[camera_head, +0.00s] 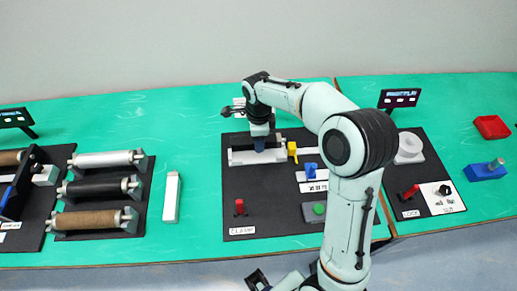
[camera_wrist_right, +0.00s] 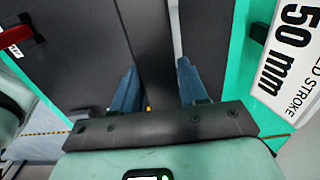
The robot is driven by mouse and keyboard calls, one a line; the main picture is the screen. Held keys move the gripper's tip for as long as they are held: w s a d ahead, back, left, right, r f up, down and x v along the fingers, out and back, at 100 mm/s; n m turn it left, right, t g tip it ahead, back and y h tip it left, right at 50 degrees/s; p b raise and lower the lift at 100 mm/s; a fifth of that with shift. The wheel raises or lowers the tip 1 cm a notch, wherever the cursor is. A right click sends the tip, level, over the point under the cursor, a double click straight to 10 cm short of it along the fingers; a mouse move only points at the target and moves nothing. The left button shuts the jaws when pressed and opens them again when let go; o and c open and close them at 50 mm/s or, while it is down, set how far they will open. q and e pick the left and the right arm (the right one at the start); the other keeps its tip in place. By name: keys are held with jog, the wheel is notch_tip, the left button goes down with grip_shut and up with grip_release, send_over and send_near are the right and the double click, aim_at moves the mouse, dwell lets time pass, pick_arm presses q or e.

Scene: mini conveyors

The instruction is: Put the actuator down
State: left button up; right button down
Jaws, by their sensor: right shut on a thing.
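My right gripper (camera_head: 259,145) points down at the white holder (camera_head: 256,158) on the dark board left of the middle of my arm. It is shut on a dark bar-shaped body, which I take to be the actuator (camera_head: 239,139). The bar lies along the holder, and I cannot tell if it touches it. In the right wrist view, the blue fingers of my right gripper (camera_wrist_right: 157,90) stand on both sides of the dark bar (camera_wrist_right: 150,40). A dark part at the bottom edge of the head view may be my left gripper (camera_head: 258,280); its jaws are unclear.
The yellow block (camera_head: 292,149) is close right of the holder. The blue part (camera_head: 311,171), red switch (camera_head: 240,206) and green button (camera_head: 319,209) are nearer. A white bar (camera_head: 172,197) lies left of the board, with free green table around it. Rollers (camera_head: 103,188) stand further left.

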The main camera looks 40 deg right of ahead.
aim_at(259, 154)
jog(key=shift+f, duration=2.45)
jog(key=shift+b, duration=0.3)
jog(key=shift+f, duration=0.2)
jog(key=c, duration=0.6)
grip_release()
notch_tip(259, 154, up, 12)
jog(key=shift+r+p, duration=0.2)
jog(key=shift+p, duration=0.6)
